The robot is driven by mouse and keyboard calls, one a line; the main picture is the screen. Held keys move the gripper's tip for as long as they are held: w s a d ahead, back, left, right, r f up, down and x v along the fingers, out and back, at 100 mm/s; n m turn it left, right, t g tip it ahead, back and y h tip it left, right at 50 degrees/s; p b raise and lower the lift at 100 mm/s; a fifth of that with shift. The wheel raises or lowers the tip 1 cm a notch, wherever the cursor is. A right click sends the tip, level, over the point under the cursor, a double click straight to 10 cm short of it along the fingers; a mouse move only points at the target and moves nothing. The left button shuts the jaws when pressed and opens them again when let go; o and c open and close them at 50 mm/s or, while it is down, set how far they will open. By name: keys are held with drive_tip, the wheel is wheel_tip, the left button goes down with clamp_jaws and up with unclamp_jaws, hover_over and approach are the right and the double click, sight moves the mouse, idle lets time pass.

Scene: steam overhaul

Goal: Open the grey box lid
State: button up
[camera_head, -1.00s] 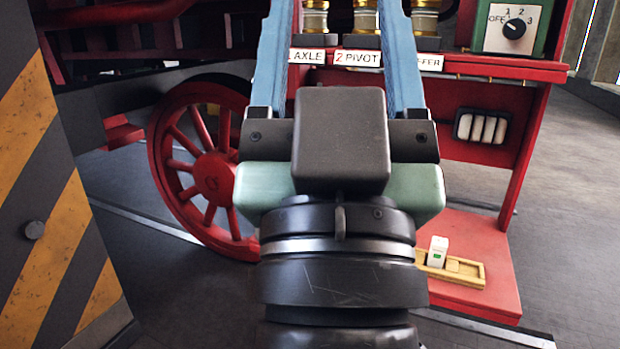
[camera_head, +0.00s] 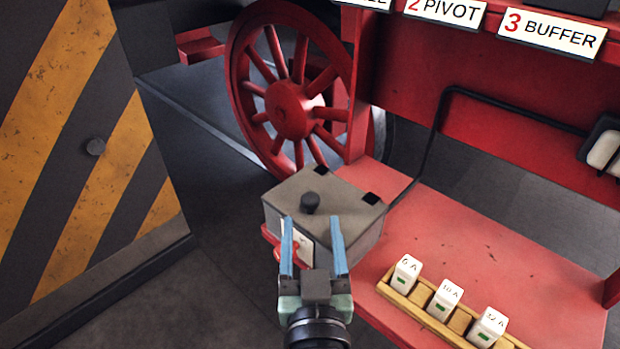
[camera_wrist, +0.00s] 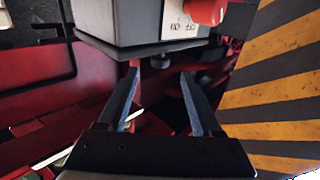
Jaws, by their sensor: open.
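The grey box (camera_head: 352,236) stands on the left end of the red shelf in the head view. Its lid (camera_head: 335,196) is shut, with a black round knob (camera_head: 310,203) on top and two black squares along the far edge. My gripper (camera_head: 313,222) is open and empty, its blue fingers seen in front of the box's near side, just below the knob. I cannot tell whether they touch the box. In the wrist view the box (camera_wrist: 135,20) is at the top, beyond the open fingers (camera_wrist: 160,72), with the dark knob (camera_wrist: 160,62) near them.
A red handle (camera_head: 270,235) and a white label are on the box's near side. A wooden rack (camera_head: 420,312) with three white fuses stands to the right. A black cable (camera_head: 437,125) runs up behind the box. A striped panel (camera_head: 80,130) stands left.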

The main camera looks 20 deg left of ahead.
sight(310, 193)
drive_tip(key=p+x, duration=0.2)
drive_tip(key=x, duration=0.8)
drive_tip(key=shift+s, duration=0.1)
clamp_jaws()
idle(1.1)
